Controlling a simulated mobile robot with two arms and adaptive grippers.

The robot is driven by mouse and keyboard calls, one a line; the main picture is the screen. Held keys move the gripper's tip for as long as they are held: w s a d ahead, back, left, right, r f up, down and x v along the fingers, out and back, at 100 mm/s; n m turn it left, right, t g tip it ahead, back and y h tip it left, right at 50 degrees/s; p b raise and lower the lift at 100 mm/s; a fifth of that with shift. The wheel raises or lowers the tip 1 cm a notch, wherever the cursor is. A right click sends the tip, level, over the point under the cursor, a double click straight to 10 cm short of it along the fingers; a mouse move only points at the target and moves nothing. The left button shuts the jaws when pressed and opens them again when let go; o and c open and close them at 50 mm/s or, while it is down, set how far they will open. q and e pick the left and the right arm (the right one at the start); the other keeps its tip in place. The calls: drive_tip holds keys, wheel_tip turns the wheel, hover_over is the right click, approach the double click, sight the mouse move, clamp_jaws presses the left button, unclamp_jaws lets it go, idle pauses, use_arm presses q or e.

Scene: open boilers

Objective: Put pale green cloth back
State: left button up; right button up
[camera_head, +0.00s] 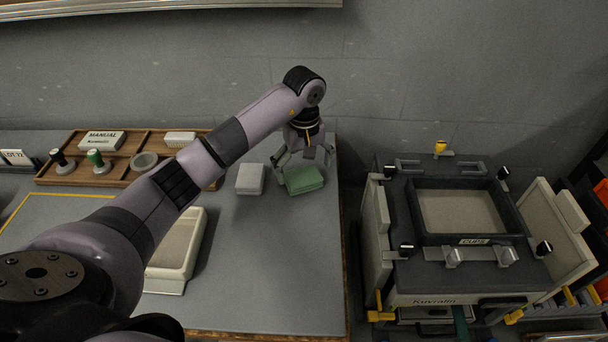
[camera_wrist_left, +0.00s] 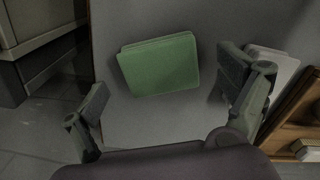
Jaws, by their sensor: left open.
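The pale green cloth (camera_head: 304,181) is a folded block lying on the grey table near its right edge. In the left wrist view the cloth (camera_wrist_left: 158,64) lies flat and slightly turned, ahead of the fingers and between their lines. My left gripper (camera_head: 304,162) is open at the cloth's far side in the head view, with its fingers spread. In the left wrist view my left gripper (camera_wrist_left: 165,90) shows a wide empty gap. Whether a finger touches the cloth is unclear. My right gripper does not show.
A white folded block (camera_head: 250,179) lies close left of the cloth. A wooden tray (camera_head: 125,177) with stamps and boxes stands at the back left. A cream tray (camera_head: 176,250) sits below my arm. A dark press-like fixture (camera_head: 400,272) stands to the right, across a gap.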

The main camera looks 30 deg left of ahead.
sight(304, 178)
use_arm(q)
wheel_tip(304, 178, up, 9)
drive_tip(key=shift+r+b, duration=0.2)
drive_tip(key=shift+b, duration=0.1)
idle(0.4)
